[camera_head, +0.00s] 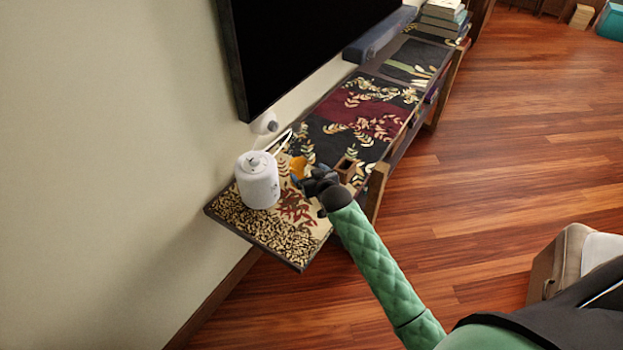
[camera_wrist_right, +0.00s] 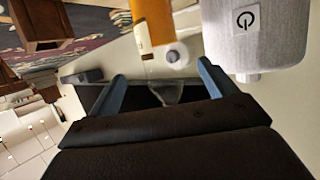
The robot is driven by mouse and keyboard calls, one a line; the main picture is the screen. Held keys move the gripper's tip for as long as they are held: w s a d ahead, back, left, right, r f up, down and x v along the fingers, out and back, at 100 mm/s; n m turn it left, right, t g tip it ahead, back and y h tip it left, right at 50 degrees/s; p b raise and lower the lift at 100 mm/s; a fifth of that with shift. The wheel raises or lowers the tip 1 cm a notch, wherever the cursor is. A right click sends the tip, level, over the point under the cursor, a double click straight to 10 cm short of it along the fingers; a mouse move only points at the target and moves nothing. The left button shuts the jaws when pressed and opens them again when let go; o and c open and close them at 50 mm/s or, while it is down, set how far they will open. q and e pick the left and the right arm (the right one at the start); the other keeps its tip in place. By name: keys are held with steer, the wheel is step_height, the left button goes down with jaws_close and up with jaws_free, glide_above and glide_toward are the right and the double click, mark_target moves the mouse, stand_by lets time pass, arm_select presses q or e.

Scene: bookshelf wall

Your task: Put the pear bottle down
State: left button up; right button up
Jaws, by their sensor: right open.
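An orange object (camera_head: 298,167), which I take to be the pear bottle, stands on the patterned shelf top (camera_head: 262,232). It is just left of my right gripper (camera_head: 312,181), and the gripper hides part of it. In the right wrist view the orange body (camera_wrist_right: 150,22) shows at the top, beyond the fingers. My right gripper (camera_wrist_right: 165,85) is open there, its two blue fingers spread apart. A pale, see-through shape (camera_wrist_right: 168,92) shows between them; I cannot tell whether it is part of the bottle. My left gripper is not in view.
A white cylindrical device (camera_head: 258,180) stands close left of the orange object. A small brown open box (camera_head: 345,168) stands to the right. A dark screen (camera_head: 300,45) hangs above the shelf. Books (camera_head: 443,18) are stacked at the far end. Wooden floor lies open at right.

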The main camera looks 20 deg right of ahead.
steer(key=shift+v, duration=1)
steer(key=s+a+f+n+g+h, duration=0.2)
steer(key=s+g, duration=0.9)
steer(key=s, duration=2.9)
step_height(320, 180, down, 35)
steer(key=a+m+y, duration=0.1)
steer(key=a, duration=0.2)
steer(key=s+f, duration=0.2)
steer(key=f, duration=0.4)
steer(key=s+f+g, duration=0.1)
steer(key=s+f, duration=0.2)
steer(key=f, duration=0.4)
steer(key=shift+s, duration=0.3)
steer(key=shift+d+f, duration=0.15)
